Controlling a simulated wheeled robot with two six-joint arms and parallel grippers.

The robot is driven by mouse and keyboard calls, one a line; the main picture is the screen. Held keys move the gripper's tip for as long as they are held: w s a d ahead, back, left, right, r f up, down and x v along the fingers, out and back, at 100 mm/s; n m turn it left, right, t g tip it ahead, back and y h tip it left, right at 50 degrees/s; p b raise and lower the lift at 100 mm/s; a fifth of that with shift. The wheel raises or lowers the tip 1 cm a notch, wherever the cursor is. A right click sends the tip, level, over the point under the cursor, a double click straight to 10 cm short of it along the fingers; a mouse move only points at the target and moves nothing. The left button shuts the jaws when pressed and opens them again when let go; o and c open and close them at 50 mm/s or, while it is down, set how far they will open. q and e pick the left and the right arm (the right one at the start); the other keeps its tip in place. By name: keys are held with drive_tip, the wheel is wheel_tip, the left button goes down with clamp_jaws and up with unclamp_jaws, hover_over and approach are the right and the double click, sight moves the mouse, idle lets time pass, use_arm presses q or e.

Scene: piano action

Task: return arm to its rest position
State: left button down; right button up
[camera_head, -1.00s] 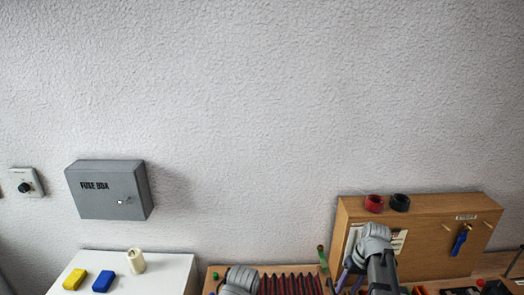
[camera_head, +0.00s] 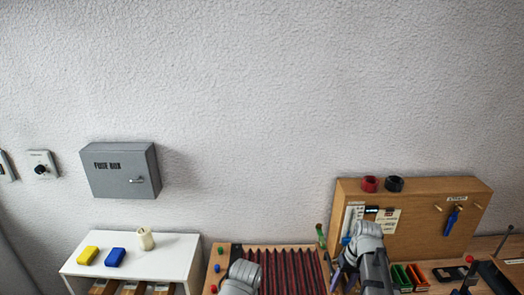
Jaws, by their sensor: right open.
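My right arm (camera_head: 374,264) comes up from the bottom edge, right of centre, in front of the wooden board. Its grey wrist bends over and my right gripper (camera_head: 341,281) points down to the left, open, with nothing visible between the fingers; its tips are partly hidden by the arm and the frame edge. My left arm's grey rounded link (camera_head: 240,278) shows at the bottom edge, in front of the dark-red ribbed piano action (camera_head: 290,270). The left gripper itself is not visible.
A wooden board (camera_head: 420,232) holds red and black rolls on top and a blue-handled tool. Green and orange bins (camera_head: 410,277) stand beside my right arm. A white shelf (camera_head: 175,262) with yellow and blue blocks is at left. A grey fuse box (camera_head: 120,170) hangs on the bare wall.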

use_arm(q)
wheel_tip(320, 180, down, 14)
drive_tip(key=b, duration=1.4)
drive_tip(key=shift+f, duration=0.2)
use_arm(e)
drive_tip(key=s+a+f+n+h, duration=0.1)
drive_tip(key=s+a+f, duration=0.5)
drive_tip(key=a, duration=0.3)
drive_tip(key=s+a+f+n+h, duration=0.2)
drive_tip(key=s+a+f, duration=0.5)
drive_tip(key=a+f, duration=0.1)
drive_tip(key=shift+a+f, duration=0.3)
drive_tip(key=shift+a, duration=0.55)
drive_tip(key=shift+s, duration=0.1)
